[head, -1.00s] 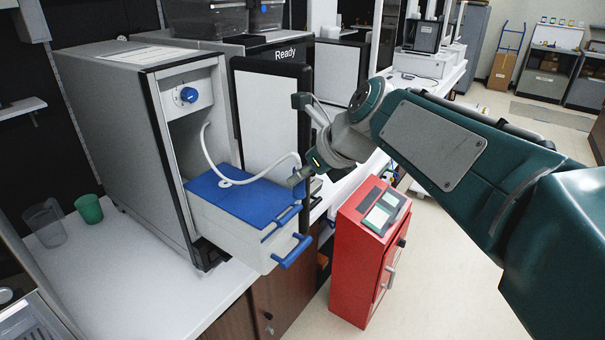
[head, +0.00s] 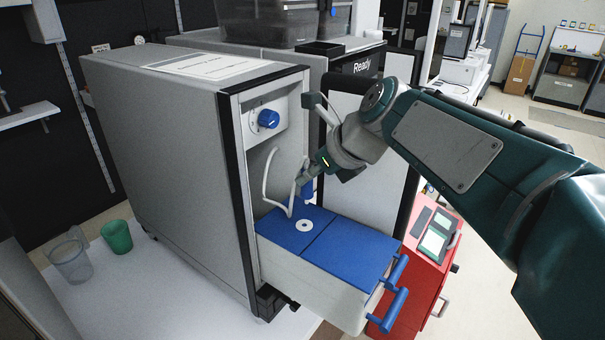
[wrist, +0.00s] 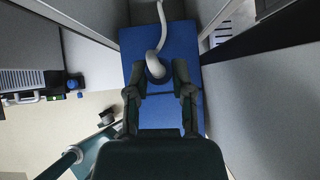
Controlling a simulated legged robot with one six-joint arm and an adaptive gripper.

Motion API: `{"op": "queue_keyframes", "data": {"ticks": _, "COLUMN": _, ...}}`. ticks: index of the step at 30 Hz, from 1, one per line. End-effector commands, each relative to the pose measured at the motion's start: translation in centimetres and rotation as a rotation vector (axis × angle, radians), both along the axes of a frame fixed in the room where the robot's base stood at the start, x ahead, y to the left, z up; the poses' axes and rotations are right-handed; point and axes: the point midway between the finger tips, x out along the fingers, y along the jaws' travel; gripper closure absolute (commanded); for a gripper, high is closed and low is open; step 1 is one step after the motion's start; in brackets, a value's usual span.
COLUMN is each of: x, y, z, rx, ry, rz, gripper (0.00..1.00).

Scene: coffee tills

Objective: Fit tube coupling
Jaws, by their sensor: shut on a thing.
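A white tube (head: 266,181) hangs from inside the grey machine and curves down, then up to my gripper (head: 303,182). My gripper is shut on the tube's end. A small blue piece (head: 307,191) shows at the fingertips, probably the coupling. In the wrist view the tube (wrist: 162,27) runs to a grey end (wrist: 156,70) between the fingers (wrist: 158,80). A white ring-shaped port (head: 304,225) lies on the blue lid (head: 340,246) of the pulled-out drawer. My gripper is above this port, apart from it. The port is hidden in the wrist view.
The grey machine (head: 170,130) has a blue knob (head: 268,118) above the opening. Its open door (head: 370,200) stands just behind my gripper. Blue handles (head: 392,300) stick out at the drawer's front. A red cabinet (head: 440,240) stands right. Two cups, one green (head: 117,236), stand left.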

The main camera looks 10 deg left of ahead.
Motion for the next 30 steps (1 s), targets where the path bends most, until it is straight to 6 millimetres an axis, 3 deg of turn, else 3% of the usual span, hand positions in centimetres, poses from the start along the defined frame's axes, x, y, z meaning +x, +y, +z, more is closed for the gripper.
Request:
{"op": "queue_keyframes", "data": {"ticks": 12, "x": -0.1, "y": 1.0, "z": -0.1, "rx": -0.001, "ry": 0.004, "rz": -0.055, "gripper": 1.0}}
{"op": "queue_keyframes", "data": {"ticks": 24, "x": 0.0, "y": 0.7, "z": -3.9, "rx": 0.0, "ry": 0.006, "rz": -0.053, "gripper": 1.0}}
{"op": "queue_keyframes", "data": {"ticks": 30, "x": 0.0, "y": 0.8, "z": -4.5, "rx": -0.001, "ry": 0.004, "rz": -0.052, "gripper": 1.0}}
